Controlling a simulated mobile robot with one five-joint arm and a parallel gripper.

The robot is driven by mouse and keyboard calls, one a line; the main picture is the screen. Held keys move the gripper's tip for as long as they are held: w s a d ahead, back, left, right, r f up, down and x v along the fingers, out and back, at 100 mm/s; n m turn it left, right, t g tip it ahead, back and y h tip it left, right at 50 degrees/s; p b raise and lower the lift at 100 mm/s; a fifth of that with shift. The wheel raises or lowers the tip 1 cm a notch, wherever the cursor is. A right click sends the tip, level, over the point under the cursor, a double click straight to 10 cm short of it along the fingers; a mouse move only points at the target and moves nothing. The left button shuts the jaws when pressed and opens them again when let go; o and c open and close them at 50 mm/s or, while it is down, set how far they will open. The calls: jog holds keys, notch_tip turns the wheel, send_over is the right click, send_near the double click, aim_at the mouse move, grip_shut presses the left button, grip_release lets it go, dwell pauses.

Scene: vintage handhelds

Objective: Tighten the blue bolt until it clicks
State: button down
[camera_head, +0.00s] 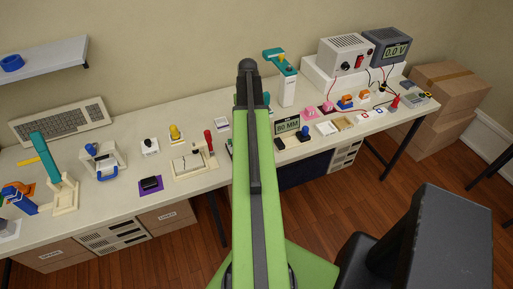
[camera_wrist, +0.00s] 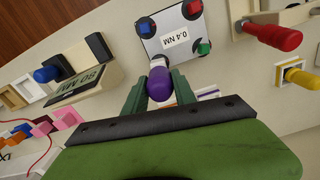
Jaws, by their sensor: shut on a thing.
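In the wrist view, a pale plate (camera_wrist: 178,56) labelled "0.4 NM" has coloured bolts at its corners. The blue bolt (camera_wrist: 144,25) is at its upper-left corner, a red one (camera_wrist: 193,6) at upper right and a green one (camera_wrist: 203,48) at lower right. My gripper (camera_wrist: 159,88) is shut on a purple handle (camera_wrist: 160,86) with a pale end, just below the plate's lower edge. The handle is apart from the blue bolt in the picture. Its far end, and whether it touches the plate, cannot be told. In the head view my arm hides the gripper and most of this area.
In the wrist view, a red-handled part (camera_wrist: 272,36) and a yellow knob (camera_wrist: 300,77) stand at right. The "80 MM" display (camera_wrist: 78,85) and a blue knob (camera_wrist: 46,74) stand at left. In the head view, a teal-topped stand (camera_head: 287,90) rises behind my arm.

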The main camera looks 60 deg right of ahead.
notch_tip(320, 180, up, 5)
jog(key=p, duration=0.5)
jog(key=shift+r, duration=0.1)
dwell(0.3)
jog(key=s+a+f+b, duration=0.2)
jog(key=s+a, duration=0.2)
jog(key=s, duration=0.2)
jog(key=shift+a+m, duration=0.2)
jog(key=shift+m, duration=0.1)
dwell(1.1)
jog(key=shift+f+b, duration=0.85)
jog(key=shift+f, duration=0.1)
